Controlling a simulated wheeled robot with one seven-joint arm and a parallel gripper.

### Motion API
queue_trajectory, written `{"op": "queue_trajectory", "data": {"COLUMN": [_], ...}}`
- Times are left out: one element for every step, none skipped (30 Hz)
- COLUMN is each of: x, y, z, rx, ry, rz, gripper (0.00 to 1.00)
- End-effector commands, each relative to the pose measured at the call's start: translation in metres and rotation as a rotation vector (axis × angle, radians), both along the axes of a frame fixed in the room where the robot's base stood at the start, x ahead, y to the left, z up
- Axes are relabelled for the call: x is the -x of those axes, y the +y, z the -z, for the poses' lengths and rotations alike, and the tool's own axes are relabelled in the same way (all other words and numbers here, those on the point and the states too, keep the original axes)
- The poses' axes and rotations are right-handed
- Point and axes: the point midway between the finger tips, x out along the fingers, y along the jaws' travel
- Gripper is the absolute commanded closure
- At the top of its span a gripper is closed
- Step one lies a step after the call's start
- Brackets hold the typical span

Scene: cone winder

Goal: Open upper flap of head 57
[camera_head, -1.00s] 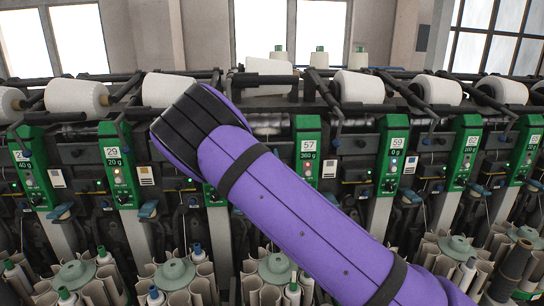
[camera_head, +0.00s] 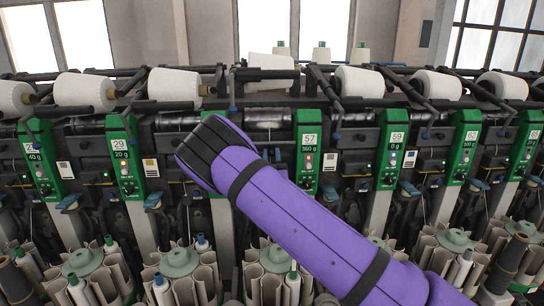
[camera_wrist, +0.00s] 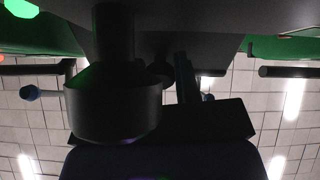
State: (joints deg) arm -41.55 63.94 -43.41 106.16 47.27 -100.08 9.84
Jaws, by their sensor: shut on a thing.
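Head 57 is marked by a green panel (camera_head: 308,168) reading 57 and 360 g, right of the end of my purple arm. The arm's black end (camera_head: 196,142) stands in front of the machine, left of the panel, and hides my fingertips and what they touch. In the wrist view a black block (camera_wrist: 205,122) above a dark purple edge seems to be my gripper, close against dark machine parts. A black cylinder (camera_wrist: 113,105) is beside it. My gripper is shut on a dark part; I cannot tell clearly that it is the upper flap.
White yarn packages (camera_head: 360,82) and black arms line the top rail. Round magazines with tubes (camera_head: 180,265) stand low in front. A green panel with a lit lamp (camera_wrist: 22,8) shows in the wrist view.

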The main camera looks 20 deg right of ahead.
Motion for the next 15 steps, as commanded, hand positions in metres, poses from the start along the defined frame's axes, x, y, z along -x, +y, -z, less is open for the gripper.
{"op": "queue_trajectory", "data": {"x": [0.0001, 0.0001, 0.0001, 0.0001, 0.0001, 0.0001, 0.0001, 0.0001, 0.0001, 0.0001, 0.0001, 0.0002, 0.0005, 0.0009, 0.0022], "y": [0.0002, 0.0002, 0.0002, 0.0002, 0.0002, 0.0002, 0.0002, 0.0002, 0.0001, 0.0001, 0.0000, 0.0000, 0.0001, 0.0002, 0.0004], "z": [-0.0001, -0.0001, -0.0001, -0.0001, -0.0001, -0.0001, -0.0001, -0.0001, -0.0001, -0.0002, -0.0002, 0.0000, 0.0004, 0.0010, 0.0026], "rx": [0.000, 0.000, 0.000, 0.000, 0.000, 0.000, 0.000, 0.000, 0.000, 0.000, 0.000, 0.000, 0.000, 0.000, 0.000], "ry": [0.000, 0.000, 0.000, 0.000, 0.000, 0.000, 0.000, 0.000, 0.000, 0.000, 0.000, 0.001, 0.001, 0.001, 0.001], "rz": [0.000, 0.000, 0.000, 0.000, 0.000, 0.000, 0.000, 0.000, 0.000, 0.000, 0.000, 0.000, 0.000, 0.000, 0.000], "gripper": [1.00, 1.00, 0.66, 0.59, 0.52, 0.45, 0.45, 0.45, 0.45, 0.45, 0.45, 0.45, 0.45, 0.45, 0.45]}}
